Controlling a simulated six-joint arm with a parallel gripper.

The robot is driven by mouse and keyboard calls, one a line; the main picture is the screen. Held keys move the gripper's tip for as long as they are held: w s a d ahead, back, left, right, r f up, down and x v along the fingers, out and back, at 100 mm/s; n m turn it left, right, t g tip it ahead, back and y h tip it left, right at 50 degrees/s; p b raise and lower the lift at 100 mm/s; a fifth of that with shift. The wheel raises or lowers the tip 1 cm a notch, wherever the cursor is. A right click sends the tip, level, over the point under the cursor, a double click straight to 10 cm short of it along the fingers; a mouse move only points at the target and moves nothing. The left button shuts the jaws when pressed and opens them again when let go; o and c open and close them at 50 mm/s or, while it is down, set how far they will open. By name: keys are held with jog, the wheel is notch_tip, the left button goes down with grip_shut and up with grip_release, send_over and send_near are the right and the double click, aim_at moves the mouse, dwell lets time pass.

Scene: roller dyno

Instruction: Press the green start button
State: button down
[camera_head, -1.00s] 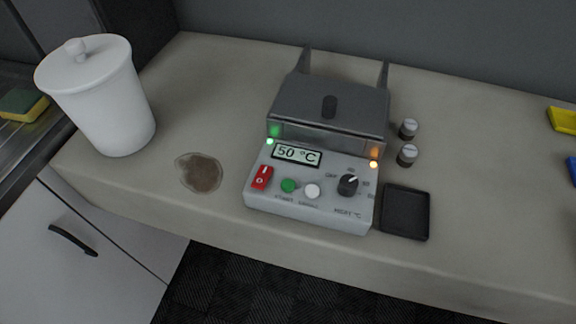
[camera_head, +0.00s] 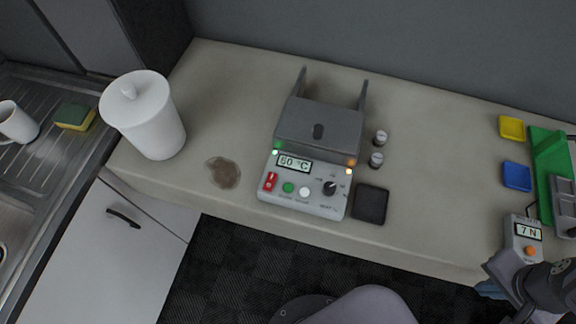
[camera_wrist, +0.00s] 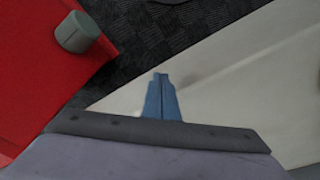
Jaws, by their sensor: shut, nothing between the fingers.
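A grey heated device (camera_head: 262,198) stands mid-counter with a lit temperature display. The green button is unobstructed in the head view. My gripper (camera_head: 488,289) is at the lower right, by the counter's front edge, far right of the green button and apart from it. Its blue fingers (camera_wrist: 162,97) are together and empty in the wrist view, which does not show the button.
A small unit (camera_head: 522,240) reading "7 N", with an orange button, stands close to my gripper. A green fixture (camera_head: 544,185) and yellow (camera_head: 512,128) and blue (camera_head: 517,176) trays are behind it. A black tray (camera_head: 370,204) is right of the device. A white lidded jar (camera_head: 148,120) stands left.

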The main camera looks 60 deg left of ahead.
jog(key=shift+n, duration=0.9)
jog(key=a+r+p, duration=0.1)
jog(key=a+r, duration=0.1)
jog(key=a+r+p, duration=0.2)
jog(key=a, duration=0.1)
jog(key=w+a+r+p, duration=0.1)
jog(key=a+r+p, duration=0.1)
jog(key=a+r, duration=0.1)
jog(key=shift+w+a, duration=0.1)
jog(key=s+a+r+n+h, duration=0.1)
jog(key=s+a+r, duration=0.15)
jog(key=a, duration=0.45)
jog(key=s+a+r+n+h, duration=0.1)
jog(key=s+a+n, duration=0.15)
jog(key=a, duration=0.55)
notch_tip(320, 180, up, 7)
jog(key=n+t+y, duration=0.1)
jog(key=n+t, duration=0.1)
jog(key=t, duration=0.4)
send_over(285, 189)
jog(key=shift+a+f, duration=0.1)
jog(key=shift+f, duration=0.15)
jog(key=shift+f+b, duration=3)
jog(key=shift+f, duration=1.3)
jog(key=shift+f, duration=0.15)
